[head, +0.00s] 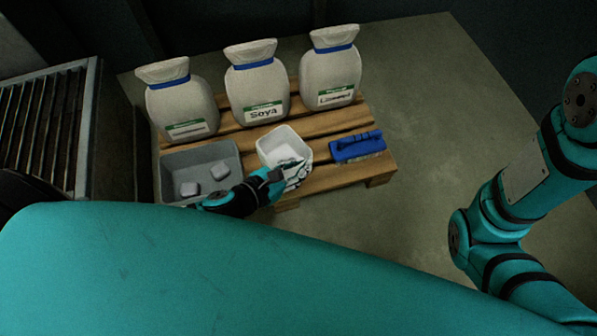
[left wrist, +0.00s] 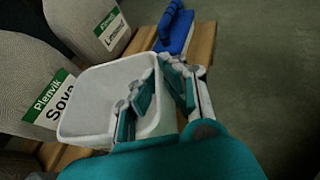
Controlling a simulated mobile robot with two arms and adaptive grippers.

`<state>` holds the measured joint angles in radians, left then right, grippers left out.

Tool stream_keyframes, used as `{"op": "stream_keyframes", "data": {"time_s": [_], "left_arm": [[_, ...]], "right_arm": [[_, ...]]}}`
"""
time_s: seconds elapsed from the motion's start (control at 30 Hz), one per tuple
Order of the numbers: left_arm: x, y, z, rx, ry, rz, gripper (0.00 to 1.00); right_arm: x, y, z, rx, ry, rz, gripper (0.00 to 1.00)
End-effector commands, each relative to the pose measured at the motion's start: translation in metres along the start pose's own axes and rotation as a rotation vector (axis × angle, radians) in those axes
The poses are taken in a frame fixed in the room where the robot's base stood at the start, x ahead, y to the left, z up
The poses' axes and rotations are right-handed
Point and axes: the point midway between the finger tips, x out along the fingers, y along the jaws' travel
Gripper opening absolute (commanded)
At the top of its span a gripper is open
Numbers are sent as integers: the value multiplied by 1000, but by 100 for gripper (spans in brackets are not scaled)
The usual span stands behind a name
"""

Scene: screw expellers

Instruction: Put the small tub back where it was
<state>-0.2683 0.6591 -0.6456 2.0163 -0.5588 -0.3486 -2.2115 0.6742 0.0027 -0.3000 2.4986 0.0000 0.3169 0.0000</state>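The small tub (head: 271,140) is white, square and open, with nothing seen inside. It is on or just above the wooden pallet, between a grey tray and a blue brush; I cannot tell whether it touches the boards. My left gripper (head: 297,167) is at its near right side. In the left wrist view the tub (left wrist: 88,105) fills the left middle. The fingers of my left gripper (left wrist: 160,75) straddle its wall, one inside and one outside, and close together on it at the tips. My right gripper is outside the views; only its arm shows.
The grey tray (head: 170,161) holds two pale blocks. The blue brush (head: 357,146) lies at the pallet's right. Three labelled sacks stand behind, the Soya sack (head: 257,84) in the middle. Bare pallet boards (head: 325,179) show at the front. Floor is clear to the right.

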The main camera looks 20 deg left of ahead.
Motion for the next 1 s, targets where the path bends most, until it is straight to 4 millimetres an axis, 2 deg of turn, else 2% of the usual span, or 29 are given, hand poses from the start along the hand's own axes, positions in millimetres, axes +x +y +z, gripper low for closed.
{"op": "stream_keyframes", "data": {"time_s": [0.03,0.1,0.53,0.73,1.0], "left_arm": [[6,-1,-13,-3,-1,0,0],[8,-1,-17,-3,-2,0,0],[8,-1,-19,-1,-1,0,0],[8,-1,-19,-1,-1,0,28],[8,-1,-18,-1,-1,0,29]], "right_arm": [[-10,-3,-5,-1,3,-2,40],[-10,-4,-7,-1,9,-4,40],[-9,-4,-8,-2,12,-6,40],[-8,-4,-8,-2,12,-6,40],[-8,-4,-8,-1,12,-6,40]]}}
